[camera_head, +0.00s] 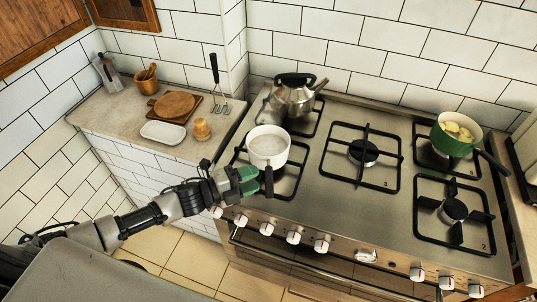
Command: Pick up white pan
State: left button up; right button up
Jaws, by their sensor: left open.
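The white pan (268,150) stands on the front left burner of the stove (330,205). Its dark handle (269,184) points toward the front edge of the stove. My left gripper (250,181) reaches in from the left, just below the pan. Its green fingertips are apart and lie close to the left of the handle. I cannot tell whether they touch the handle. My right gripper is not in view.
A steel kettle (293,100) stands on the burner behind the pan. A green pot (455,136) with food is at the back right. The counter (120,120) holds a white dish (163,132), wooden boards (174,104) and a small wooden item (201,128). The middle burner (363,152) is empty.

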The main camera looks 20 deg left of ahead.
aim_at(267, 171)
pick_arm(q)
jog(key=x, duration=0.1)
jog(key=p+x, duration=0.1)
jog(key=x, duration=0.1)
jog(key=p+x, duration=0.1)
jog(key=shift+w+d+r, duration=0.2)
jog(key=shift+d+r, duration=0.05)
jog(key=shift+r, duration=0.05)
jog(key=shift+w+d+f, duration=0.1)
jog(key=shift+c, duration=0.7)
grip_shut()
